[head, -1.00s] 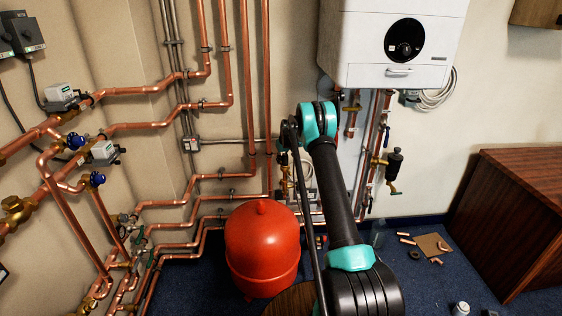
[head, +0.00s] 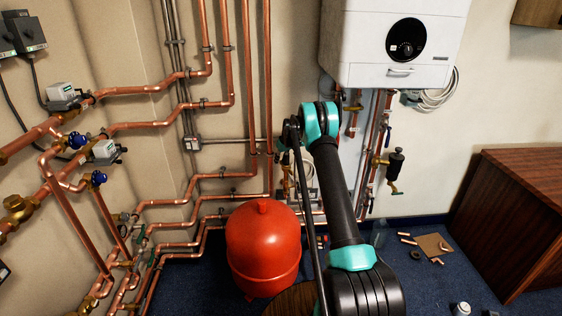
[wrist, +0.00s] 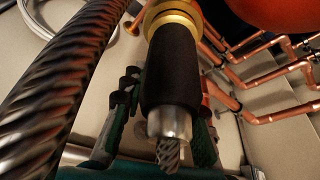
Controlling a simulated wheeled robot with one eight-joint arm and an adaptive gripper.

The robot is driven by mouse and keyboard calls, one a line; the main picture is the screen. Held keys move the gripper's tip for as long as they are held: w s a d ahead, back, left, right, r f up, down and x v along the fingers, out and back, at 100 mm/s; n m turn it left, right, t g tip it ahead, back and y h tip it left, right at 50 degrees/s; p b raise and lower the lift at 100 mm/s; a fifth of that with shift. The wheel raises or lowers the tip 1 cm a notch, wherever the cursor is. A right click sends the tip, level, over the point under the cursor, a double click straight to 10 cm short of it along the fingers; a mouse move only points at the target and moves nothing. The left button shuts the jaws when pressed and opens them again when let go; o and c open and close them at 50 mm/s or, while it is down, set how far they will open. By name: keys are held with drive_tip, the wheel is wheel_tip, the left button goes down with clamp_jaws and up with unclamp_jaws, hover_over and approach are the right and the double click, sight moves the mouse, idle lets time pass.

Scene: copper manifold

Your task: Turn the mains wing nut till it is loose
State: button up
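I cannot make out the mains wing nut in either view. In the wrist view, the two dark fingers of my gripper (wrist: 165,115) with green pads stand apart, one on each side of a black sleeved cylinder (wrist: 172,70). The cylinder has a brass collar above and a silver end with a short twisted tip below. It stands in front of the gap and hides whatever is between the fingers. I cannot tell whether they touch anything.
A thick braided hose (wrist: 60,85) runs close along the left of the wrist view. Copper pipes (wrist: 275,75) cross its right side. The red vessel (head: 262,245) stands just left of my arm. A wooden cabinet (head: 515,220) stands at right. Loose fittings and a board (head: 433,244) lie on the floor.

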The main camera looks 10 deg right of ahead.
drive_tip(key=v, duration=1.2)
drive_tip(key=shift+d, duration=0.1)
drive_tip(key=s+r+m, duration=0.1)
drive_tip(key=s+r, duration=0.2)
drive_tip(key=s, duration=0.6)
drive_tip(key=s+r+m, duration=0.1)
drive_tip(key=s+r, duration=0.3)
drive_tip(key=s, duration=0.5)
drive_tip(key=s+r+m, duration=0.1)
drive_tip(key=s+r, duration=0.2)
drive_tip(key=s, duration=0.7)
drive_tip(key=s+d+f+m+h, duration=0.1)
drive_tip(key=s+f, duration=0.2)
drive_tip(key=s, duration=1.3)
drive_tip(key=s+d+f+m, duration=0.1)
drive_tip(key=s+f, duration=0.3)
drive_tip(key=s, duration=1.2)
drive_tip(key=shift+f+h, duration=0.15)
drive_tip(key=shift+h, duration=0.25)
